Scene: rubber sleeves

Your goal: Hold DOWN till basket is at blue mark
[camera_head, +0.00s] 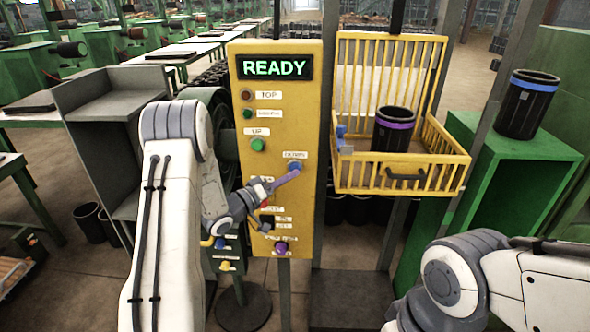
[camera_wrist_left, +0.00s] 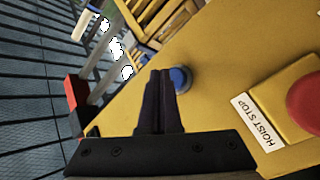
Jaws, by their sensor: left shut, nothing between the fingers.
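The yellow control panel (camera_head: 243,200) stands upright with a display (camera_head: 275,67) reading READY. A blue button (camera_head: 295,166) sits under a label I read as DOWN; it also shows in the left wrist view (camera_wrist_left: 181,78). My left gripper (camera_head: 297,173) is shut and empty, its fingertips right at the blue button; I cannot tell whether they touch or press it. The yellow basket (camera_head: 405,185) hangs right of the panel, holding a black sleeve with a purple band (camera_head: 394,130). A small blue piece (camera_head: 341,132) shows at the basket's left side. My right gripper is out of view.
Other panel controls include a green UP button (camera_head: 258,145) and a red stop button (camera_wrist_left: 308,100) labelled HOIST STOP. A green stand (camera_head: 515,165) at right carries a black sleeve with a blue band (camera_head: 527,104). A grey shelf (camera_head: 110,110) stands left of the panel.

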